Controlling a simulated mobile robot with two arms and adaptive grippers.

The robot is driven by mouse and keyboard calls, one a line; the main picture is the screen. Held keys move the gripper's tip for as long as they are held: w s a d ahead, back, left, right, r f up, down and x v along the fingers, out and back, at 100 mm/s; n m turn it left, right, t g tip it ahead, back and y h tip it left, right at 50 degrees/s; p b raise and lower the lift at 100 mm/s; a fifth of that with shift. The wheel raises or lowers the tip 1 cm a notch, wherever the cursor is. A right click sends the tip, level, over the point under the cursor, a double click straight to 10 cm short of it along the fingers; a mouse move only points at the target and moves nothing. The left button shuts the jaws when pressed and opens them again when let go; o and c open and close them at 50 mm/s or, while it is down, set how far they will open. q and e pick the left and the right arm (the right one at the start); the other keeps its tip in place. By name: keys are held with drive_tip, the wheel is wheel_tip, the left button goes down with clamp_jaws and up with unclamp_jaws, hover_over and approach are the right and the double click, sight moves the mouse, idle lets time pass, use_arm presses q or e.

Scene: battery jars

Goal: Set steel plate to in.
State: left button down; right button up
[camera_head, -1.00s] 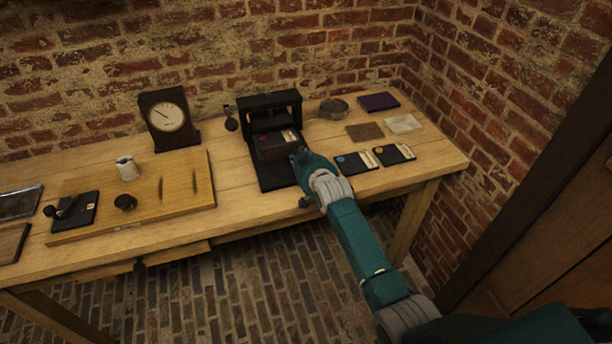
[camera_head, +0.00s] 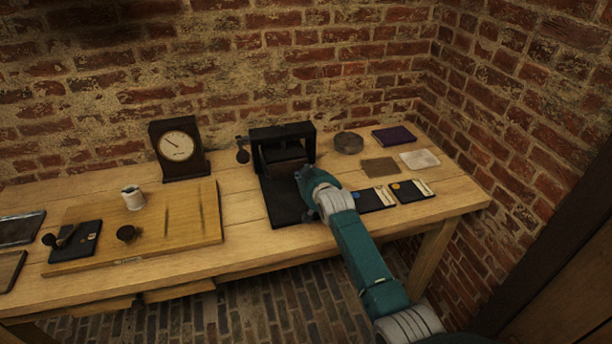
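A black frame-like stand (camera_head: 284,135) with a long dark base (camera_head: 286,208) stands on the workbench near the wall. A dark brown block (camera_head: 287,164) sits back inside the frame, under its top bar. My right gripper (camera_head: 306,174) is at the front right of this block and hides part of it; I cannot tell whether it touches the block or whether its fingers are open. No part is clearly recognisable as a steel plate. My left gripper is not in view.
A dial clock (camera_head: 178,146) stands left of the frame. A wooden board (camera_head: 178,228) holds a white cup (camera_head: 133,198). To the right lie a round tin (camera_head: 348,143), a purple book (camera_head: 394,136), brown and pale squares, and two black cards (camera_head: 411,190).

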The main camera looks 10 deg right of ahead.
drive_tip(key=o, duration=0.3)
drive_tip(key=shift+w, duration=0.1)
drive_tip(key=shift+o, duration=0.2)
drive_tip(key=shift+w+f, duration=0.1)
drive_tip(key=shift+v, duration=4.05)
